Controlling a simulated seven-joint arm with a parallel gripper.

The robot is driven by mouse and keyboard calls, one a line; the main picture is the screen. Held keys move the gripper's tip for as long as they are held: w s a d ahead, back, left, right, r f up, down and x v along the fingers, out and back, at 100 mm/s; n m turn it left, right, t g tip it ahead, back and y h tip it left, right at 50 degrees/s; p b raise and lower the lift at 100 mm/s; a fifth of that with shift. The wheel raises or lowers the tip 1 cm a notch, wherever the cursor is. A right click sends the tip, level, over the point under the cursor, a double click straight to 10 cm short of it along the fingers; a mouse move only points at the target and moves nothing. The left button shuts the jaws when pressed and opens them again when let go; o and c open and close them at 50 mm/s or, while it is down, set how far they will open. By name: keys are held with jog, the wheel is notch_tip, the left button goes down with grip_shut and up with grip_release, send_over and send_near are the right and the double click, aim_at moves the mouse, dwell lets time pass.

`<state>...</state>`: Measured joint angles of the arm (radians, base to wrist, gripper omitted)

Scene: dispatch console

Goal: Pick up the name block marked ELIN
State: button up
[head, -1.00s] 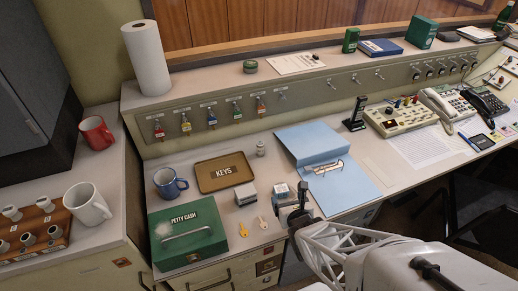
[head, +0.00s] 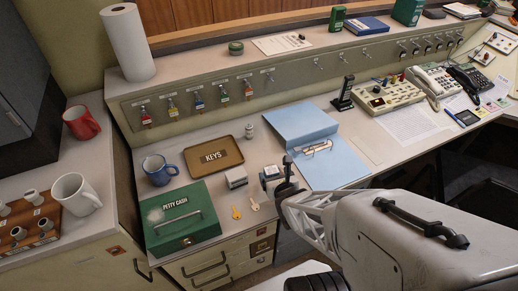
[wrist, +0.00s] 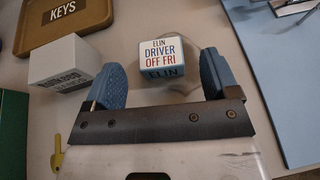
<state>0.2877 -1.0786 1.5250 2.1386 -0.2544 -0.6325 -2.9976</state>
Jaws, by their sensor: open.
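The ELIN name block (wrist: 163,52) is a small white-topped cube on the console desk. My gripper (wrist: 162,76) is open and empty, one blue finger to the left of the block and one to the right, both nearer the camera. In the head view my gripper (head: 284,178) is beside the block and covers part of it. I cannot tell the exact height gap.
A second name block (head: 236,177) stands to the left. Two keys (head: 236,212) lie in front of it. The KEYS tray (head: 233,164), blue mug (head: 159,170) and green petty cash box (head: 190,232) are further left. The blue folder (head: 345,172) lies close on the right.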

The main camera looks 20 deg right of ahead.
aim_at(272, 172)
jog(key=shift+x, duration=1.95)
jog(key=shift+c, duration=0.3)
jog(key=c, duration=0.9)
